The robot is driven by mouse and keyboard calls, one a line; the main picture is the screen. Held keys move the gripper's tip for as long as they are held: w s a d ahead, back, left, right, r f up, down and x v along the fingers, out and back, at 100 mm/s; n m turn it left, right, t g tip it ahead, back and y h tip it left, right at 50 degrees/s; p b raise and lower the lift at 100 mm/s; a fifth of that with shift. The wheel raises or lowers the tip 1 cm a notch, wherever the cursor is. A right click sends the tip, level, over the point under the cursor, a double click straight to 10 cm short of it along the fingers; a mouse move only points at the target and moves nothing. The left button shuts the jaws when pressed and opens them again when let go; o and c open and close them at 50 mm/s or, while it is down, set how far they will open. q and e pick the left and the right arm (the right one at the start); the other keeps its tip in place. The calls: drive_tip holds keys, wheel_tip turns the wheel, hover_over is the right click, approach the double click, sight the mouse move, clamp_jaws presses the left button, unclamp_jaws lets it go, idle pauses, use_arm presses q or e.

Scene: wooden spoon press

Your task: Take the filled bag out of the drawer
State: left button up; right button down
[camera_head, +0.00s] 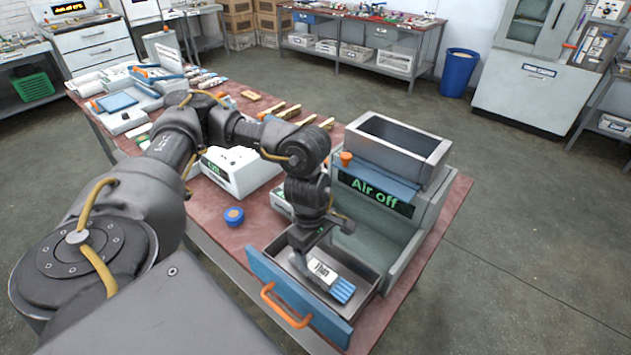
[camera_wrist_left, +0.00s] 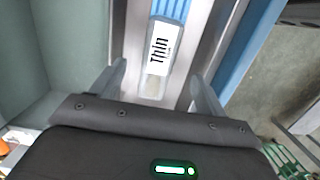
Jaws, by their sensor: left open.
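The filled bag (camera_head: 325,273), white with a blue ribbed end and the label "Thin", lies in the open drawer (camera_head: 367,276) of the machine. In the left wrist view the bag (camera_wrist_left: 160,52) lies between and ahead of the two fingers. In the left wrist view my left gripper (camera_wrist_left: 160,82) is open, with a finger on each side of the bag's clear end. I cannot tell whether the fingers touch it. My right gripper is not in view.
The machine (camera_head: 430,214) with an "Air off" display and an open top hopper stands behind the drawer. The drawer's blue front (camera_head: 322,313) has an orange handle (camera_head: 285,306). A white scale (camera_head: 238,172) and a blue round container (camera_head: 234,216) are on the red table at left.

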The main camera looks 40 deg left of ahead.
sight(319, 269)
use_arm(q)
wheel_tip(319, 269, down, 2)
drive_tip(key=shift+d, duration=0.1)
drive_tip(key=shift+d+f+p, duration=0.15)
drive_tip(key=shift+f+p, duration=0.15)
drive_tip(key=shift+p, duration=0.1)
drive_tip(key=f, duration=0.3)
drive_tip(key=f+p, duration=0.1)
drive_tip(key=shift+d+f, duration=0.25)
drive_tip(key=shift+f, duration=0.05)
drive_tip(key=c, duration=1)
drive_tip(key=shift+c, duration=0.2)
drive_tip(key=shift+r, duration=0.1)
